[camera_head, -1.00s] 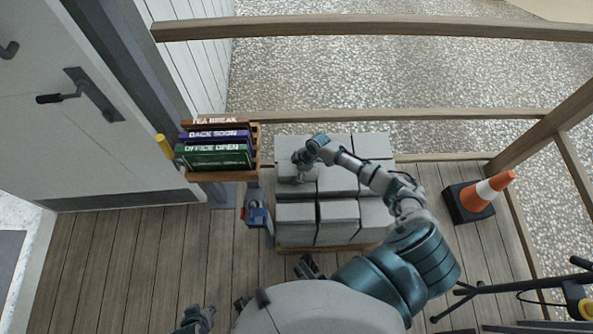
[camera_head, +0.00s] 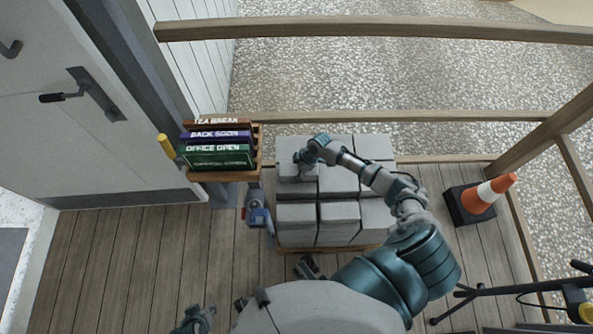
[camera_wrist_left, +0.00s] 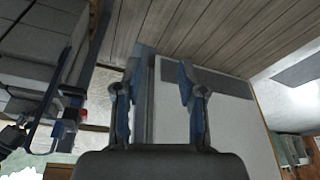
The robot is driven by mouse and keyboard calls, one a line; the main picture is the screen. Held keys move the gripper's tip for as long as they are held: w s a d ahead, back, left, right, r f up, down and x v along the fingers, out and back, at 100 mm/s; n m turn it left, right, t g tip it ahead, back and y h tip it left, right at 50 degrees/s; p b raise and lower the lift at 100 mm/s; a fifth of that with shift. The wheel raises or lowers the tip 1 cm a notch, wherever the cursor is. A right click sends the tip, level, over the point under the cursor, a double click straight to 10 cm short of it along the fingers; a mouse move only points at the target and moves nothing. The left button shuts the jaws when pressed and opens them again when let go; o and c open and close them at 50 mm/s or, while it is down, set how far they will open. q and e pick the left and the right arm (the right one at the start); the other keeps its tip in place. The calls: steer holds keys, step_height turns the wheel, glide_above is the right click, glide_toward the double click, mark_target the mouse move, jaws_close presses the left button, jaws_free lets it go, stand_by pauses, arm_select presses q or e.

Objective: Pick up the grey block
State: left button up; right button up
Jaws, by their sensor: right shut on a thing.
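Several grey blocks (camera_head: 340,180) stand close together in rows on a low wooden pallet (camera_head: 328,248). My right arm reaches over them from the lower right. My right gripper (camera_head: 303,168) points down at the back-left of the stack and is shut on a grey block (camera_head: 292,175). The fingertips are small in the head view, and I cannot tell whether this block is clear of its support. My left gripper (camera_wrist_left: 160,95) is open in the left wrist view, with nothing between its fingers.
A wooden rack of signs (camera_head: 218,150) stands left of the blocks, with a blue and grey device (camera_head: 258,215) below it. An orange and white cone (camera_head: 490,192) is at the right. A wooden rail (camera_head: 400,116) runs behind. The plank floor (camera_head: 130,260) at left is clear.

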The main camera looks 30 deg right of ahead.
mark_target(295, 167)
steer(key=shift+w+r, duration=0.15)
steer(key=shift+r, duration=0.8)
steer(key=shift+r+p, duration=0.5)
steer(key=shift+r, duration=0.4)
steer(key=s+a+p, duration=0.1)
steer(key=s, duration=0.3)
steer(key=s+a+p, duration=0.1)
steer(key=s+a, duration=0.1)
steer(key=s, duration=0.3)
steer(key=s+a+r+p, duration=0.1)
steer(key=s, duration=0.3)
steer(key=shift+s+a, duration=0.3)
steer(key=shift+a, duration=0.05)
arm_select(q)
step_height(295, 167, down, 12)
steer(key=s+g, duration=0.1)
steer(key=shift+s+p, duration=0.15)
steer(key=shift+p, duration=0.15)
arm_select(e)
steer(key=shift+s+a, duration=0.25)
steer(key=shift+s, duration=0.55)
arm_select(q)
steer(key=shift+a, duration=0.1)
